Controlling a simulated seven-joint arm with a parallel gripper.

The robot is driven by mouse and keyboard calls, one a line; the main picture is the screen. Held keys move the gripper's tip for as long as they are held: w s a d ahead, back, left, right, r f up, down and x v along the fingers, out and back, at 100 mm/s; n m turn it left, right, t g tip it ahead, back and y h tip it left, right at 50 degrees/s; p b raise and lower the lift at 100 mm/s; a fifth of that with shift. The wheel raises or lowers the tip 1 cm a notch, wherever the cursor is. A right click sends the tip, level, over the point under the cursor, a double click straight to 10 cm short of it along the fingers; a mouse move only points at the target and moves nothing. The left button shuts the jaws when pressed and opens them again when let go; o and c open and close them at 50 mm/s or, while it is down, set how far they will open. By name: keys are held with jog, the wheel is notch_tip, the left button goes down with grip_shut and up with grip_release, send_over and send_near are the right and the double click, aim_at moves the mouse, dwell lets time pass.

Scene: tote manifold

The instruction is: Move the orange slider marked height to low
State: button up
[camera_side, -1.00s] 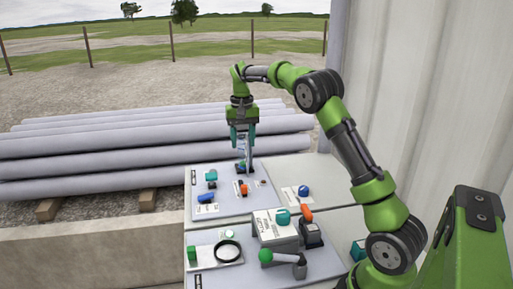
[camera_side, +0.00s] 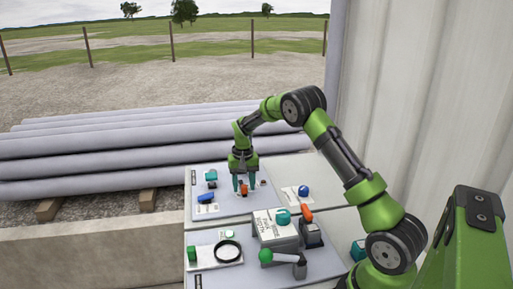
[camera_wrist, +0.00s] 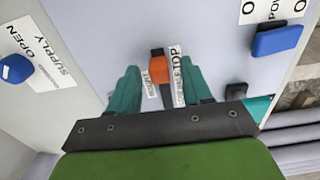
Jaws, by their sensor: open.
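The orange slider (camera_side: 244,189) sits on the far grey panel (camera_side: 233,209), below my gripper in the side view. In the wrist view the orange slider (camera_wrist: 161,70) is a small block on a dark narrow track. Printed labels flank the track; a "height" or "low" mark cannot be read. My gripper (camera_side: 244,190) is open, with its teal fingers down on either side of the slider. In the wrist view my gripper (camera_wrist: 162,77) shows a gap between each finger and the orange block. Whether the fingertips touch the panel cannot be told.
A blue knob (camera_wrist: 15,69) by a "SUPPLY OPEN" label and a blue switch (camera_wrist: 278,39) flank the slider area. In the side view a teal control (camera_side: 211,175) stands left. Nearer are a green ball-topped lever (camera_side: 266,256) and an orange-handled control (camera_side: 306,215).

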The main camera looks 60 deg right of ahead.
aim_at(241, 182)
jog(key=shift+f, duration=0.15)
jog(key=shift+c, duration=0.3)
grip_shut()
jog(key=shift+w+d, duration=2.6)
jog(key=shift+o, duration=0.3)
grip_release()
